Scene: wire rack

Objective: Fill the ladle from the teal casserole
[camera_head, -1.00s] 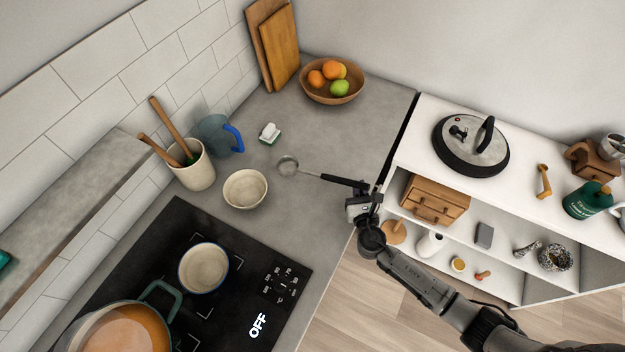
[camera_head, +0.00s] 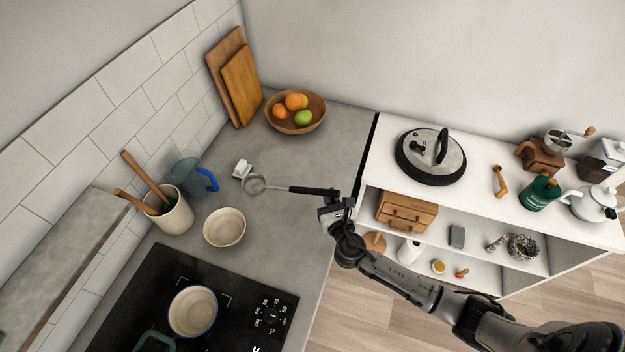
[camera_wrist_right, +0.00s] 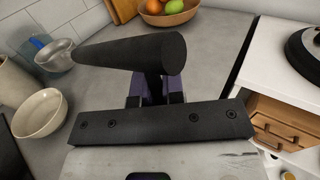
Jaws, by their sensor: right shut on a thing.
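The ladle (camera_head: 254,184) has a metal bowl and a black handle (camera_head: 312,190). My right gripper (camera_head: 334,197) is shut on the black handle and holds the ladle out over the grey counter, bowl to the left. In the right wrist view the black handle (camera_wrist_right: 130,52) lies across the jaws (camera_wrist_right: 158,92), and the ladle bowl (camera_wrist_right: 55,55) shows at the upper left. Only a piece of the teal casserole (camera_head: 155,343), its handle, shows at the bottom edge in the head view; the rest is out of frame. My left gripper is not in view.
A cream bowl (camera_head: 225,227) sits on the counter near the hob (camera_head: 135,305), which holds a blue-rimmed pot (camera_head: 194,311). A utensil crock (camera_head: 172,212), a blue-handled jug (camera_head: 190,174) and a fruit bowl (camera_head: 296,113) stand farther back. A white shelf unit (camera_head: 375,160) is on the right.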

